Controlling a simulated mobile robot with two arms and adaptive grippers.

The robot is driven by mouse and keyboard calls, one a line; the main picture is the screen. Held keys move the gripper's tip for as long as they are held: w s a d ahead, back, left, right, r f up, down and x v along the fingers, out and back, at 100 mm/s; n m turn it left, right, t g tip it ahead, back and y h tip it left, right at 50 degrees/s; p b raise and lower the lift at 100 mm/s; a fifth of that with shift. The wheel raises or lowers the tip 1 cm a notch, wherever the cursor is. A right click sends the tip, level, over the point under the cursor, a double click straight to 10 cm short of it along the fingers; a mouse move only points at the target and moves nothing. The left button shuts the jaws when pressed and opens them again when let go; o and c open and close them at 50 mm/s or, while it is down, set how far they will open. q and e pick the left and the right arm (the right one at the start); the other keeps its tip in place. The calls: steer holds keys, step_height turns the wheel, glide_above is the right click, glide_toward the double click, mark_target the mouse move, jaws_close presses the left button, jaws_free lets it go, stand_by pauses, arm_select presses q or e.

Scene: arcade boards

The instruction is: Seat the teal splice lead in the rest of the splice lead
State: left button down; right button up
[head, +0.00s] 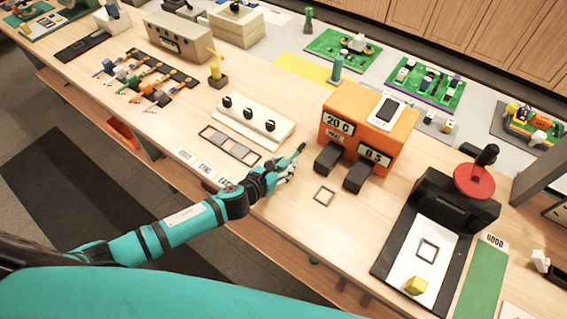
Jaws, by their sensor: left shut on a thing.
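My left gripper (287,172) reaches in over the table, left of the orange machine's dark blocks. It is shut on a slim dark teal piece, the teal splice lead (299,151), which sticks out past the fingers toward the machine. The fingers hide its lower part. I cannot tell for certain which thing is the rest of the splice lead. A small dark block (218,82) with an upright yellow piece stands farther back, well away from the gripper. A dark board with several coloured pieces (166,99) lies to its left. My right gripper is not in view.
The orange machine (345,112) with two dark blocks stands right of the gripper. A cream panel with black knobs (252,121) lies behind-left. A square frame (324,196) lies on the table in front. A black press (447,215) stands at right.

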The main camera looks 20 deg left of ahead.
arm_select(q)
steer(key=c, duration=0.9)
jaws_free()
steer(key=v, duration=1.2)
steer(key=shift+f, duration=0.1)
